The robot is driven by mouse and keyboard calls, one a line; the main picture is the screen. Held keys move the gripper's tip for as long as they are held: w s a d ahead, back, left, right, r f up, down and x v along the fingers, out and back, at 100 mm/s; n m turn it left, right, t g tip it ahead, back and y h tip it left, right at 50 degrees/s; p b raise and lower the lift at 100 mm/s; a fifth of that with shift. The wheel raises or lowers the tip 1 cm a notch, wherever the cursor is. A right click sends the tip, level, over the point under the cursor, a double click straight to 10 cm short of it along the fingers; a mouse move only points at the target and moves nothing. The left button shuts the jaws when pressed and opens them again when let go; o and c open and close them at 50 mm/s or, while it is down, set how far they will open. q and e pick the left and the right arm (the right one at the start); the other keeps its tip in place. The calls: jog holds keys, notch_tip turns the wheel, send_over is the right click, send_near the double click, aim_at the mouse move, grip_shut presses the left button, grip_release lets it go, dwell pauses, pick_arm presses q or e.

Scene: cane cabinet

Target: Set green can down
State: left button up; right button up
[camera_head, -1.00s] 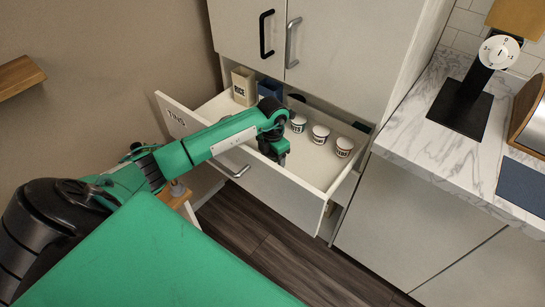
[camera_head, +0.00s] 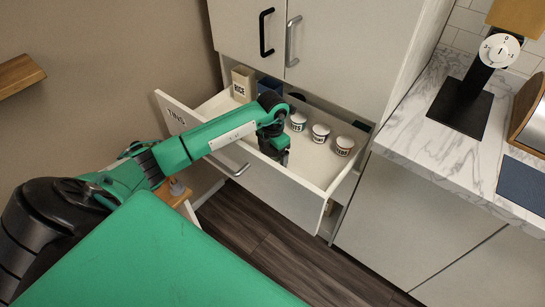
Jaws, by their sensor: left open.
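My left gripper (camera_head: 276,153) hangs over the front part of the open drawer (camera_head: 312,165), pointing down. It is open, though its fingers are dark and small and partly hidden by my wrist. Three small cups or cans stand upright in a row in the drawer, to the right of the gripper and apart from it. The nearest to the gripper is a can with a dark, perhaps greenish label (camera_head: 298,122). Beside it are a second can (camera_head: 320,133) and a red-labelled can (camera_head: 344,146). I cannot tell for sure which is the green can. My right gripper is out of view.
A beige RICE box (camera_head: 243,85) and a blue box (camera_head: 270,88) stand at the drawer's back left. The drawer front (camera_head: 172,112) is labelled TINS. Tall cabinet doors (camera_head: 335,50) rise behind. A marble counter (camera_head: 420,140) lies to the right.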

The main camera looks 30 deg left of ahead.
pick_arm(q)
notch_tip(320, 180, up, 10)
jog(key=shift+f+b, duration=0.15)
jog(key=shift+b, duration=0.6)
jog(key=shift+r, duration=0.35)
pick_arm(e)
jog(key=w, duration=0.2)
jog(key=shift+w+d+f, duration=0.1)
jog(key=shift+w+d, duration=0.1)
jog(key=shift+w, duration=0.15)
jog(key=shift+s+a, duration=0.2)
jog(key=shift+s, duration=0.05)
